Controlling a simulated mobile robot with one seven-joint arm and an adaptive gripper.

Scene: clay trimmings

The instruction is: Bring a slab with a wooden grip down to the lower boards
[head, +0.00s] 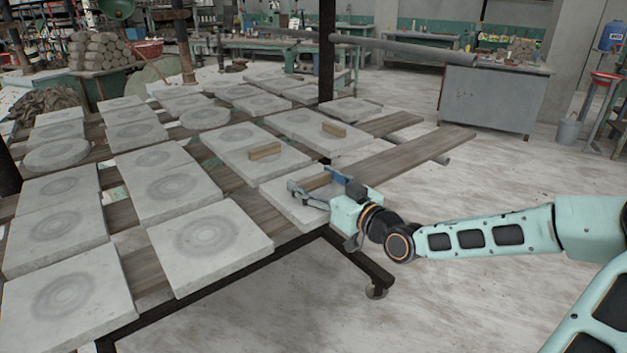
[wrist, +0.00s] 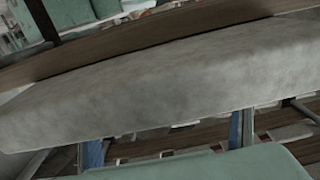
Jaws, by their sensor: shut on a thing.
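A pale grey slab (head: 290,212) with a wooden grip (head: 314,182) is at the near right edge of the rack. My gripper (head: 319,184) is shut on this grip, with its fingers at either side. In the wrist view the slab (wrist: 160,95) fills the middle as a broad grey band; its grip is not clear there. I cannot tell whether the slab touches the boards or hangs just above. Two more slabs with wooden grips, a nearer one (head: 238,164) and a farther one (head: 305,124), lie behind it. A brown board (head: 415,152) sticks out to the right.
Several slabs with ring marks, such as the nearest middle one (head: 208,246), cover the rack's left side. A dark upright post (head: 327,55) stands behind the held slab. A grey cabinet (head: 490,100) stands at the back right. The floor (head: 470,300) to the right is clear.

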